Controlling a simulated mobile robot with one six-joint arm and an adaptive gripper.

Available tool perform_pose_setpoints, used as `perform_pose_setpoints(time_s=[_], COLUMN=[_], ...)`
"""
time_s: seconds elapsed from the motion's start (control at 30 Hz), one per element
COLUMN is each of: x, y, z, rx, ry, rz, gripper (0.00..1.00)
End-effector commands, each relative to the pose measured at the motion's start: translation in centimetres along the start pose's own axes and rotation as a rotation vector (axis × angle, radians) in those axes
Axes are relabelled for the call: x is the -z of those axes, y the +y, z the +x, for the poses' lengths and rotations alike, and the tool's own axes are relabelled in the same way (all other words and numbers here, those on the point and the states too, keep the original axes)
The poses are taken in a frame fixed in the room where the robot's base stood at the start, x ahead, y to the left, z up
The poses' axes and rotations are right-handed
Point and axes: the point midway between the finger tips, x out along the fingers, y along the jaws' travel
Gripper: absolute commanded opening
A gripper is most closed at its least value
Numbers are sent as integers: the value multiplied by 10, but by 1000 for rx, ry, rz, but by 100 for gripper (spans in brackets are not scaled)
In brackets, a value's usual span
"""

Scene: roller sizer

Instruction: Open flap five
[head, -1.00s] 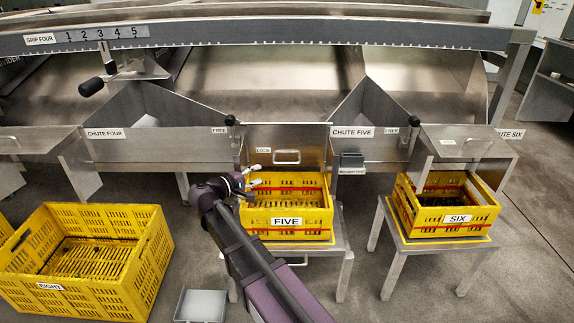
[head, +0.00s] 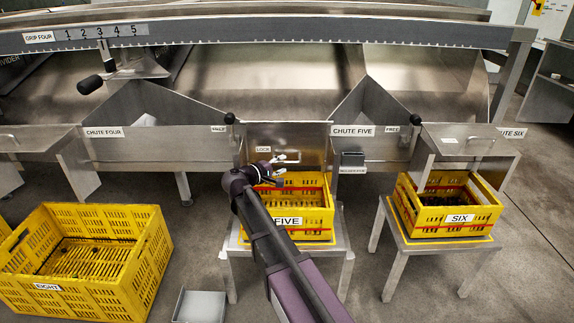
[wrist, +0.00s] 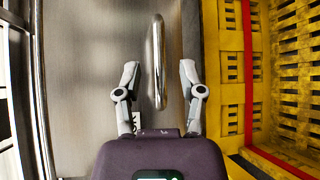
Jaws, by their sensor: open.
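Flap five (head: 310,137) is a bare metal panel above the crate marked FIVE, with a LOCK label (head: 263,149) at its upper left. Its bar handle shows in the wrist view (wrist: 158,45) as a bright metal bar. My gripper (head: 283,168) is in front of the flap's lower part, over the crate's back edge, and covers part of the handle in the head view. In the wrist view my gripper (wrist: 159,75) is open, with one finger on each side of the handle's near end. I cannot tell whether either finger touches it.
The yellow crate FIVE (head: 318,226) stands on a metal stand below my gripper. Crate SIX (head: 447,228) stands to the right, and crate EIGHT (head: 110,285) on the floor at left. Black-knobbed levers (head: 230,118) (head: 416,119) flank the flap. A grey pan (head: 200,306) lies on the floor.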

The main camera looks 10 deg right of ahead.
Motion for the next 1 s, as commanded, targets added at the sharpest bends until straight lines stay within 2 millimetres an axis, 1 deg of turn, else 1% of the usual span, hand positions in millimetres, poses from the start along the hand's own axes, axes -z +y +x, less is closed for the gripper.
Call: perform_pose_setpoints(time_s=[0.03, 0.1, 0.23, 0.4, 0.67, 0.77, 0.8, 0.83, 0.87, 1.0], x=[1, 1, 0, 0, 0, 0, 0, 0, 0, 0], y=[-1, -1, 0, 0, 0, 0, 0, 0, 0, 0], z=[7, 14, 24, 29, 29, 29, 29, 29, 29, 29], rx=[0, 0, 0, 0, 0, 0, 0, 0, 0, 0], ry=[-1, 0, -1, 1, 1, 1, 1, 1, 1, 1], rz=[0, 0, 0, 0, 0, 0, 0, 0, 0, 0], gripper=[51, 51, 51, 51, 51, 24, 12, 4, 0, 0])
